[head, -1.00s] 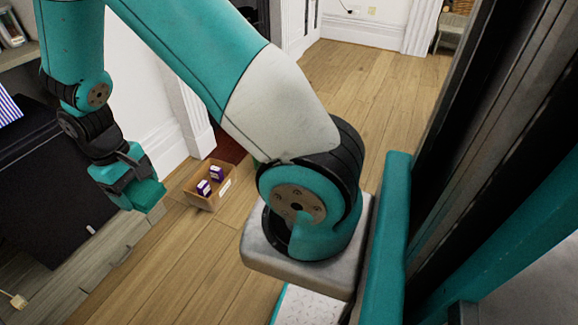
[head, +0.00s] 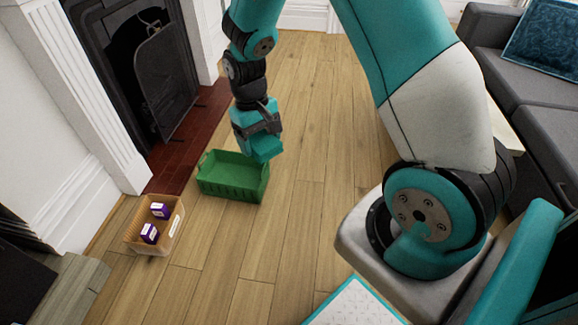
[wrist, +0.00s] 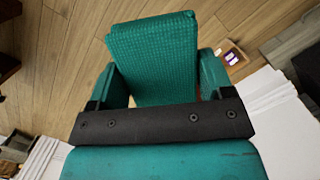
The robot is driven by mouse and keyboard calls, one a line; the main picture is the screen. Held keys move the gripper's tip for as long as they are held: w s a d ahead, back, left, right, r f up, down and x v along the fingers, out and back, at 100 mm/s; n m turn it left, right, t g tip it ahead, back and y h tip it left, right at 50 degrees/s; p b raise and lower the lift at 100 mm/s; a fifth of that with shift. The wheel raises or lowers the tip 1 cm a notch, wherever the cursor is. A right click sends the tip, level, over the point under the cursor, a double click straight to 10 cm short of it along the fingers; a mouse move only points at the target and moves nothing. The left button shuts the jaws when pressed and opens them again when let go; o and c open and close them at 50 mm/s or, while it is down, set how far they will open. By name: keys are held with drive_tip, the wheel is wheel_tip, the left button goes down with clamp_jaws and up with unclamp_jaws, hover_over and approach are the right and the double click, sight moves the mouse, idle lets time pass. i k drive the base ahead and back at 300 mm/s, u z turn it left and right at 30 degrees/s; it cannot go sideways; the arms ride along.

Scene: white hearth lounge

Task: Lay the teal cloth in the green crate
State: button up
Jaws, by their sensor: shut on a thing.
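The teal cloth (wrist: 152,58) is a folded, textured piece, held between the two teal fingers of my gripper (wrist: 160,85) in the wrist view. In the head view my gripper (head: 260,138) is shut and points down, overlapping the far right part of the green crate in the picture. The cloth is hard to tell from the teal fingers there. The green crate (head: 230,190) stands open on the wooden floor, and its visible inside is bare. Its far right corner is hidden behind my gripper. The gap between cloth and crate cannot be judged.
A tan box (head: 150,243) with two purple-and-white packets stands on the floor left of the crate. A fireplace (head: 155,75) with a red tiled hearth (head: 185,140) lies behind. A grey sofa (head: 535,105) is at the right. The floor right of the crate is clear.

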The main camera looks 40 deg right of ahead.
sight(236, 179)
drive_tip(key=z, duration=1.3)
drive_tip(key=i, duration=1.65)
drive_tip(key=u, duration=1.6)
drive_tip(key=i, duration=0.5)
drive_tip(key=z, duration=0.1)
